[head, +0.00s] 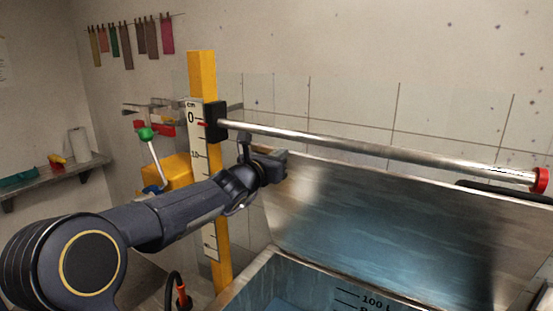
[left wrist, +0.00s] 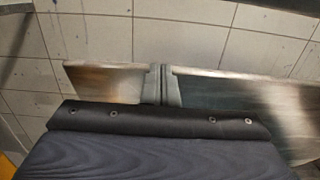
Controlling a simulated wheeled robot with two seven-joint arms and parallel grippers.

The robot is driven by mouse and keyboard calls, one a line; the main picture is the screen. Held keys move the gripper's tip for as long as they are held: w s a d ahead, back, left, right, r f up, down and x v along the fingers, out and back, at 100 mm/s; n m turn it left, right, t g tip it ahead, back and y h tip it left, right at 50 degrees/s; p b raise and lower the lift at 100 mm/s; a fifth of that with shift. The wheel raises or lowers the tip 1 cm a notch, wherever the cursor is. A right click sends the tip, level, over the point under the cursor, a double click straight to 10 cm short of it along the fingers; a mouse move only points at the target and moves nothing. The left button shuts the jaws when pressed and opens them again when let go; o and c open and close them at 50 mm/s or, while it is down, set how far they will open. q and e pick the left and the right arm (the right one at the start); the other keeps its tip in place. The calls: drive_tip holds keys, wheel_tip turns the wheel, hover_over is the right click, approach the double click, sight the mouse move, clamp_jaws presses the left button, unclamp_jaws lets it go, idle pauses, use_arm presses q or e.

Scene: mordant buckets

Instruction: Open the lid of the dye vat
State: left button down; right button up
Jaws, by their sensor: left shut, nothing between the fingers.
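The dye vat (head: 243,283) stands at the lower right of the head view, its top open on a bluish inside with a volume scale. Its steel lid (head: 400,215) is raised and tilted back behind the opening. The lid also shows in the left wrist view (left wrist: 235,97), on both sides of the fingers. My left gripper (head: 284,164) is at the lid's upper left corner, shut and empty. Its closed fingers show in the left wrist view (left wrist: 163,86) in front of the lid; I cannot tell whether they touch it. My right gripper is not in view.
A metal bar (head: 360,145) with a red end runs across above the lid, from a black bracket (head: 215,121) on a yellow post (head: 203,75) with a centimetre scale. A tiled wall stands close behind. A shelf (head: 55,172) is at the far left.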

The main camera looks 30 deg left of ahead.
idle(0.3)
use_arm(q)
drive_tip(key=s+b, duration=0.2)
drive_tip(key=s, duration=0.6)
drive_tip(key=s+d+f+m+g+h, duration=0.3)
drive_tip(key=s+d+f+m+h, duration=0.15)
drive_tip(key=s+d+m, duration=0.4)
drive_tip(key=s+d+f+m+g+h, duration=0.3)
drive_tip(key=s+d+f+m, duration=0.25)
drive_tip(key=d+m, duration=0.55)
drive_tip(key=s+a+f+m+g+y, duration=0.2)
drive_tip(key=s+f+m+g, duration=0.5)
drive_tip(key=s+f+m, duration=0.8)
drive_tip(key=shift+s+f+y, duration=0.15)
drive_tip(key=shift+f+y, duration=0.2)
drive_tip(key=shift+y, duration=0.5)
